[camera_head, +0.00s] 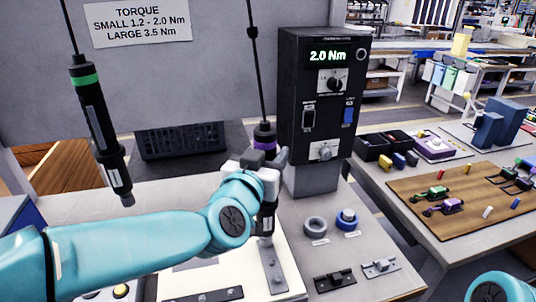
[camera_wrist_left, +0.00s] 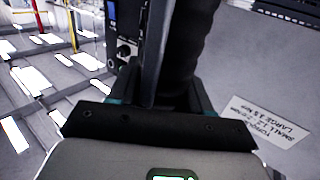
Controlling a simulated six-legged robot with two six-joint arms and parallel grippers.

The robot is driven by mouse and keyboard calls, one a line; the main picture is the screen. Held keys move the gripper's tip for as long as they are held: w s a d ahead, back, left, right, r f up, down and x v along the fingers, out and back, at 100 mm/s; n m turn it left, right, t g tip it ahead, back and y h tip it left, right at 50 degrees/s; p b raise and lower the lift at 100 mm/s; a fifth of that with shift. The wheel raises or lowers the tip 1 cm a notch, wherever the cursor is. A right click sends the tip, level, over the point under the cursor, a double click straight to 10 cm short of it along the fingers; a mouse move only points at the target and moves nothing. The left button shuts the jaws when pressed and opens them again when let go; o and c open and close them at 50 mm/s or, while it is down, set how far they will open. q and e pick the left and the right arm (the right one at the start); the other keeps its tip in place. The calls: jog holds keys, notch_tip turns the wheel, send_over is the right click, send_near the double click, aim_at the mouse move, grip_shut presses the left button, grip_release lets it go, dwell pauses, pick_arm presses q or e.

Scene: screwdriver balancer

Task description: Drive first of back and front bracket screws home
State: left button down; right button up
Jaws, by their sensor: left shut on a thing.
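My left gripper (camera_head: 268,170) is shut on the purple-banded screwdriver (camera_head: 265,141), which hangs upright from a cable. In the left wrist view the dark tool body (camera_wrist_left: 187,50) stands between the fingers. The driver's lower end is over the far end of a grey metal bracket strip (camera_head: 276,282) on the white board; whether its bit touches a screw I cannot tell. Another strip (camera_head: 205,297) lies at the front edge, with small screw heads. The controller (camera_head: 312,95) reads 2.0 Nm. My right gripper is out of view; only a teal part of that arm shows at the lower right.
A green-banded screwdriver (camera_head: 97,130) hangs at the left. A dark basket (camera_head: 182,142) stands behind my left arm. Two rings (camera_head: 316,226) and (camera_head: 347,219) and small fixtures (camera_head: 334,281) and (camera_head: 380,266) lie right of the board. A wooden board (camera_head: 480,190) lies farther right.

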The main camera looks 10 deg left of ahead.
pick_arm(q)
jog(key=shift+d+f+b, duration=0.1)
jog(key=shift+f+b, duration=0.7)
jog(key=shift+f, duration=0.25)
dwell(1.4)
jog(key=shift+r+p, duration=0.8)
jog(key=shift+p, duration=0.05)
notch_tip(320, 180, up, 5)
jog(key=p, duration=0.4)
jog(key=shift+f, duration=0.15)
